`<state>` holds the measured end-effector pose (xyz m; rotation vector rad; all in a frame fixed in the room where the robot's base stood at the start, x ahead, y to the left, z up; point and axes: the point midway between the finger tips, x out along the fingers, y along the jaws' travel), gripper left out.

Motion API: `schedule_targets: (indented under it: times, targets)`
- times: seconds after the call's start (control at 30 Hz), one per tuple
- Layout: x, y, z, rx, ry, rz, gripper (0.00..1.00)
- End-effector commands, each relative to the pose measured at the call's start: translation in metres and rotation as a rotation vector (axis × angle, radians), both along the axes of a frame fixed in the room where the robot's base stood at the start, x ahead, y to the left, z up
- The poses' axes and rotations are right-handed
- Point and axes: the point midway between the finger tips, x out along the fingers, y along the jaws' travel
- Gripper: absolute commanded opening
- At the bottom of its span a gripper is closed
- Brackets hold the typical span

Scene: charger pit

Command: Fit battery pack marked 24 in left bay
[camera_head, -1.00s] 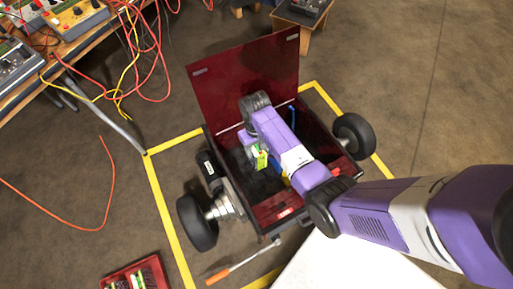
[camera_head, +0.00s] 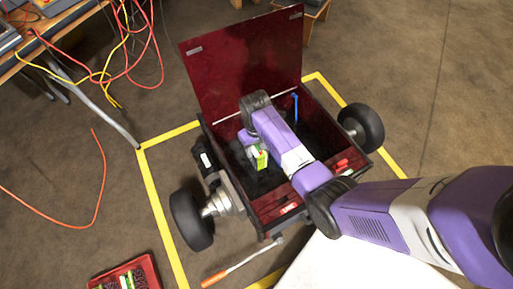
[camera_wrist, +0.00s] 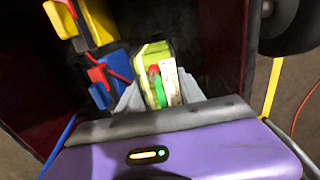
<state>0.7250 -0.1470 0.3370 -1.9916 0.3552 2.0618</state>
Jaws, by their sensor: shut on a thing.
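The battery pack (camera_head: 260,159) is a small yellow-green block with a white label. My gripper (camera_wrist: 152,95) is shut on it, as the wrist view shows, with a grey finger on each side of the pack (camera_wrist: 155,68). The number on its label is too small to read. The pack is inside the open dark red box (camera_head: 277,211) of the wheeled cart, over its dark interior. My arm hides part of the interior, and I cannot make out the bays or tell whether the pack touches the floor.
Blue, red and yellow connectors (camera_wrist: 103,78) lie beside the pack in the wrist view. The box's raised lid (camera_head: 245,60) stands at the back. Black wheels (camera_head: 191,219) flank the cart. A red tray (camera_head: 146,262) with packs and an orange-handled tool (camera_head: 215,279) are on the floor.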

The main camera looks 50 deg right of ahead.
Motion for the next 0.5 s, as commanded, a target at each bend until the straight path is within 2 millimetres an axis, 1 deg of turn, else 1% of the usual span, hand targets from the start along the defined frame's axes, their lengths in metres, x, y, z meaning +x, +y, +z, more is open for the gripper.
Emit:
schedule_targets:
  times: [0.03, 0.5]
  targets:
    - [0.002, -0.001, -0.007, -0.002, -0.005, 0.0, 0.0]
    - [0.002, 0.0, -0.044, -0.001, -0.003, 0.0, 0.0]
